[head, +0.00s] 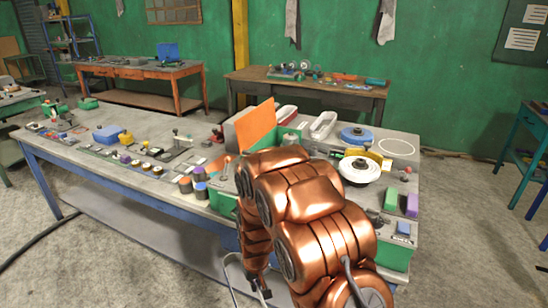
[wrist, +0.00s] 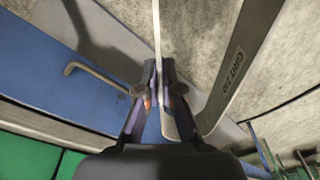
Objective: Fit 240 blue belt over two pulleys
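In the wrist view a grey belt (wrist: 240,65) with dark lettering starting "GRIT" curves down right of my gripper (wrist: 159,72). Its number is hard to read; its printed face looks grey, not blue. A thin pale strip (wrist: 157,28), seemingly the belt's other run edge-on, passes between my close-set fingers. Whether they grip it or stand apart from it, I cannot tell. A bent metal peg (wrist: 95,72) lies left of the fingers.
The long workbench (head: 75,152) carries several small tools and jars on its left. An orange panel (head: 256,127) stands upright near the middle. Green and purple blocks (head: 411,204) lie at the right end. Open concrete floor (head: 470,230) is at right.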

